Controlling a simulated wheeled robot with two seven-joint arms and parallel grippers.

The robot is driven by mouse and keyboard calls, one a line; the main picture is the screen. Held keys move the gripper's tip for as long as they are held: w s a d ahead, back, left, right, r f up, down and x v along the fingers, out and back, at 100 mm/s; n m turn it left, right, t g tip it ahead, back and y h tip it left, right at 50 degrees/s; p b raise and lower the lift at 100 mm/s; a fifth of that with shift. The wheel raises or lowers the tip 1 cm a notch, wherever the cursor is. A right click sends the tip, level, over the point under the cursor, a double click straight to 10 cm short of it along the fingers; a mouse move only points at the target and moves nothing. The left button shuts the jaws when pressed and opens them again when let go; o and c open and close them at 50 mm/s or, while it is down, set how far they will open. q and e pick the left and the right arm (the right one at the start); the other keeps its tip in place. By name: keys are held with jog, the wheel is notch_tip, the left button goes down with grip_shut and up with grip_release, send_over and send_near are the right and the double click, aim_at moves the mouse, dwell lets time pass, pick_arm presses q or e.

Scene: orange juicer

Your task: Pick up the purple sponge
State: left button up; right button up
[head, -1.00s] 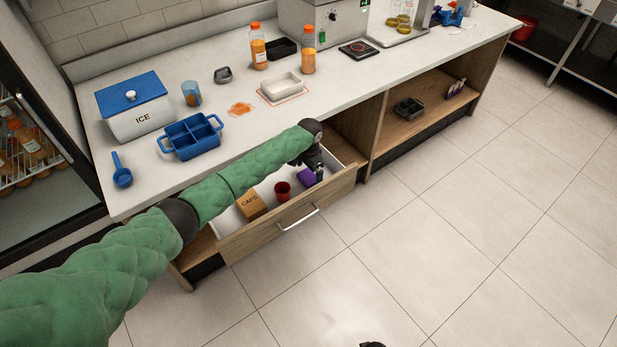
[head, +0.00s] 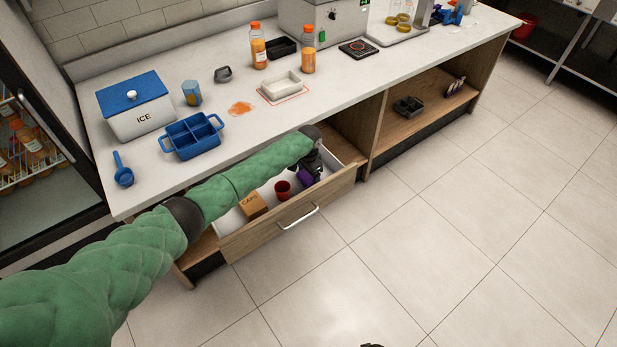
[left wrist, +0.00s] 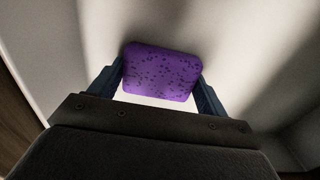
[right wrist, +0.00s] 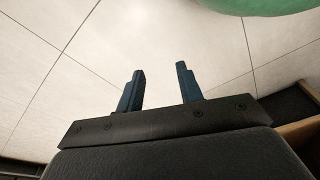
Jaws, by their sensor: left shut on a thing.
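The purple sponge (head: 304,179) is inside the open drawer, near its right end. In the left wrist view the sponge (left wrist: 161,72) sits between the two blue fingers, which touch it on both sides. My left gripper (head: 314,172) reaches down into the drawer and is shut on the sponge; its fingertips are partly hidden in the head view. My right gripper (right wrist: 160,82) is open and empty above the tiled floor in the right wrist view.
The white-lined drawer (head: 262,228) also holds a red cup (head: 283,190) and a cardboard CAPS box (head: 252,205). The countertop (head: 232,143) overhangs behind it, with a blue caddy (head: 192,140) and an ice box (head: 138,112) on it. The floor in front is clear.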

pick_arm(q)
jog(key=shift+r, duration=0.15)
pick_arm(e)
jog(key=shift+f, duration=0.1)
pick_arm(q)
jog(key=shift+r, duration=0.25)
notch_tip(320, 180, up, 8)
jog(key=b, duration=0.2)
jog(key=shift+b, duration=0.4)
jog(key=shift+r, duration=0.65)
pick_arm(e)
notch_tip(320, 180, up, 7)
jog(key=w+a, duration=0.1)
jog(key=a, duration=0.1)
jog(key=shift+w+g, duration=0.3)
jog(key=shift+w, duration=0.05)
